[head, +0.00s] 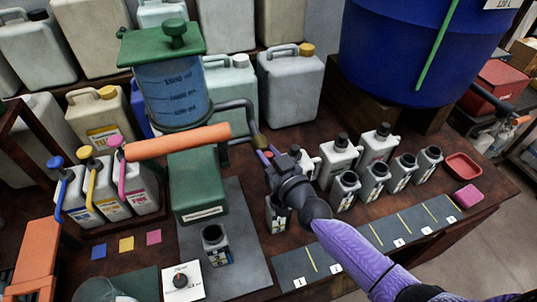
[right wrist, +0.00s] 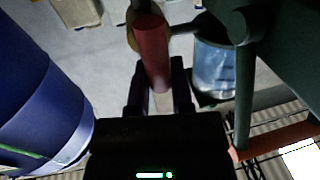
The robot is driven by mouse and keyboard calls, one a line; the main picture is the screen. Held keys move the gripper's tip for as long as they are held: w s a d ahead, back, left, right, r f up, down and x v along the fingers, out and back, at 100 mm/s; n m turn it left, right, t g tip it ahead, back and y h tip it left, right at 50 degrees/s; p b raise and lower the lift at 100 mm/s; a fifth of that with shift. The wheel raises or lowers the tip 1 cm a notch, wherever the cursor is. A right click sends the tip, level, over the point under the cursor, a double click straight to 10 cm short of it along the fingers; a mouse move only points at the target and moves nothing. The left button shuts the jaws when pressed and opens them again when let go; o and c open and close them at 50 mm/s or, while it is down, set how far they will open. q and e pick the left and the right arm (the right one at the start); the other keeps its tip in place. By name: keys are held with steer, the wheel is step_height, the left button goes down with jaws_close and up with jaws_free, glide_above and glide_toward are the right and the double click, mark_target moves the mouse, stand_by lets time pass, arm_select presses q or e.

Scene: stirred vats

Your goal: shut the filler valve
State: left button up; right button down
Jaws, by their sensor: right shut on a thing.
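The filler has a green body (head: 198,190), a clear tank of blue liquid (head: 172,92) under a green lid, and a long orange lever (head: 178,140). A grey pipe (head: 238,103) curves from it to the brass-coloured filler valve (head: 259,142). In the right wrist view a dull red handle (right wrist: 152,52) runs from the valve between my right gripper's fingers (right wrist: 158,88). My right gripper (head: 272,157) is shut on this handle beside the pipe's end; in the head view it largely hides the handle. Whether the valve is open or shut I cannot tell. My left gripper is out of view.
Several small grey bottles (head: 375,178) stand right of my right gripper; one is partly hidden below it. Another bottle (head: 216,244) stands under the filler. A big blue drum (head: 400,55) rises behind. A red tray (head: 463,166) and pink sponge (head: 468,195) lie at the right edge.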

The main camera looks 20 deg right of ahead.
steer(key=m+b, duration=0.1)
steer(key=m, duration=0.1)
steer(key=m+b, duration=0.1)
steer(key=m, duration=0.1)
steer(key=shift+d+f+t+b, duration=0.25)
steer(key=shift+d+t+b, duration=0.05)
steer(key=shift+d+t, duration=0.1)
steer(key=shift+d+f+m+t+h+b, duration=0.3)
steer(key=shift+m+h+b, duration=0.4)
steer(key=shift+m, duration=1.9)
steer(key=shift+d+f+m+t+h+b, duration=0.25)
steer(key=shift+m+b, duration=0.75)
steer(key=shift+m, duration=1.6)
steer(key=shift+d+f+m+t+h+b, duration=0.15)
steer(key=shift+f+m+t+h+b, duration=0.4)
steer(key=shift+m, duration=2.05)
steer(key=shift+r+b, duration=0.2)
steer(key=shift+b, duration=0.1)
steer(key=c, duration=0.5)
jaws_free()
steer(key=shift+c, duration=0.2)
